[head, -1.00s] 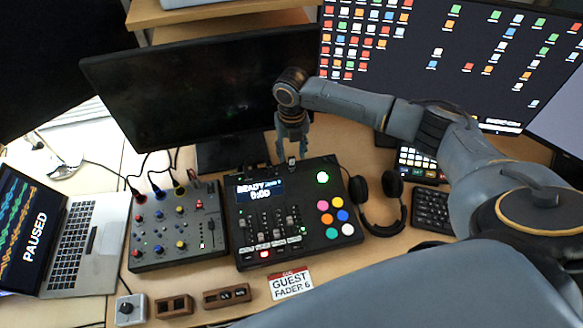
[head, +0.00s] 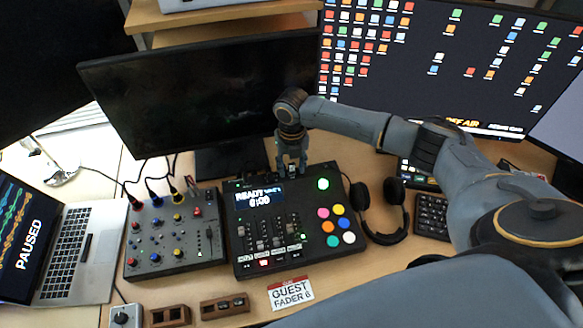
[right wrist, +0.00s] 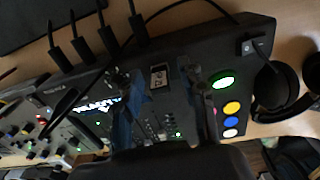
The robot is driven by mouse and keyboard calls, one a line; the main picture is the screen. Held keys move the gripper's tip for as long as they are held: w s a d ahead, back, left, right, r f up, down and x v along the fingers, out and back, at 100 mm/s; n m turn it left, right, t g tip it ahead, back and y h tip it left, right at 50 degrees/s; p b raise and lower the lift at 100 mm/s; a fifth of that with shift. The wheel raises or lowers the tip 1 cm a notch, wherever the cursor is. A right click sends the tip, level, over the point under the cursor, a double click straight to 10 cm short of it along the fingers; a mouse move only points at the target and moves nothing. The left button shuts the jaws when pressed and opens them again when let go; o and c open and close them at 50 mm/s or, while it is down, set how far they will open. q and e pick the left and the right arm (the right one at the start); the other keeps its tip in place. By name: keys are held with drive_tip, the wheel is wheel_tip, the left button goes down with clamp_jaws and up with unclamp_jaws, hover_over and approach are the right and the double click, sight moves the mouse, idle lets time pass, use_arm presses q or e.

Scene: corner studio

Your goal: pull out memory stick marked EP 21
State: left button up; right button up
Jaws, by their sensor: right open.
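My right gripper (head: 291,164) is open over the back edge of the dark mixer console (head: 244,232), pointing down. The right wrist view shows its two fingers (right wrist: 156,76) apart. Between them is a small dark memory stick (right wrist: 158,78) with a pale label, standing at the console. I cannot read its marking surely. The fingers are on both sides of the stick, not closed on it. In the head view the gripper mostly hides the stick. My left gripper is not in view.
Several black cable plugs (right wrist: 82,48) stand along the console's back edge beside the gripper. A dark monitor (head: 200,95) rises behind it. Headphones (head: 384,212) lie to the right. A smaller grey mixer (head: 175,240) and a laptop (head: 80,255) are to the left.

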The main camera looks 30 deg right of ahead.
sight(292, 164)
drive_tip(key=shift+p, duration=0.45)
idle(0.6)
clamp_jaws()
drive_tip(key=shift+r, duration=0.1)
drive_tip(key=shift+r+p, duration=2.75)
drive_tip(key=shift+r, duration=0.2)
